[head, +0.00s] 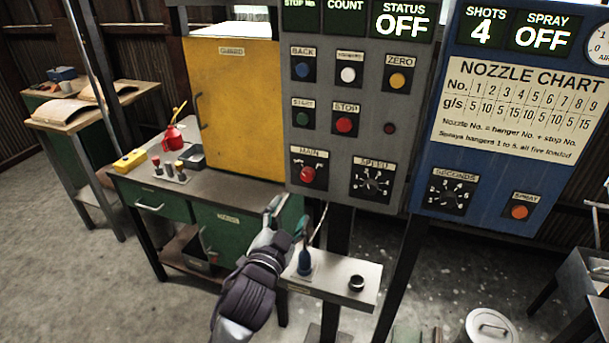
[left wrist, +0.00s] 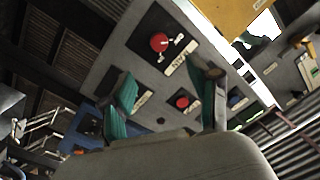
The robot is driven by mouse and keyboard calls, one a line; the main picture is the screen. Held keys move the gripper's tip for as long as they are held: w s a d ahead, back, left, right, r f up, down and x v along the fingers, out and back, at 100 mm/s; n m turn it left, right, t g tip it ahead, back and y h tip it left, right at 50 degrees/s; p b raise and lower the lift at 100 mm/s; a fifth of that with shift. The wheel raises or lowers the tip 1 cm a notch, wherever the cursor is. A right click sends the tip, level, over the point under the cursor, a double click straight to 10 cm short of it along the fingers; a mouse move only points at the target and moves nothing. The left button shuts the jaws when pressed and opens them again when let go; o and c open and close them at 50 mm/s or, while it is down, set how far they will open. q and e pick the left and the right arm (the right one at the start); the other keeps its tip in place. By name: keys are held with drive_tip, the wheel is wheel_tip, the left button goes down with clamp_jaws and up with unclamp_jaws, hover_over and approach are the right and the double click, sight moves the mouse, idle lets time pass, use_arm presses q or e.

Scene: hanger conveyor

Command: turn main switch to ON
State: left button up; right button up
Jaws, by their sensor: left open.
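The main switch (head: 308,174) is a red round knob on a black plate, low on the left of the grey control panel (head: 358,115). A label reading MAIN sits above it. In the left wrist view the red knob (left wrist: 160,42) shows clear of the fingers, beyond their tips. The panel's status display (head: 401,22) reads OFF. My left gripper (head: 288,214) is open and empty, below the switch and apart from it. Its two green-padded fingers also show in the left wrist view (left wrist: 168,98). My right gripper is not in view.
The speed dial (head: 372,181) is right of the switch, and the red stop button (head: 344,125) is above. A yellow guard (head: 240,105) stands left; a blue nozzle panel (head: 480,190) stands right.

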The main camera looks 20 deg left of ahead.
sight(306, 177)
use_arm(q)
drive_tip(key=w+p, duration=0.2)
drive_tip(key=w, duration=1)
drive_tip(key=shift+a, duration=0.1)
drive_tip(key=shift+w+f, duration=0.1)
drive_tip(key=shift+w, duration=0.45)
drive_tip(key=c, duration=1.2)
drive_tip(key=shift+o, duration=0.2)
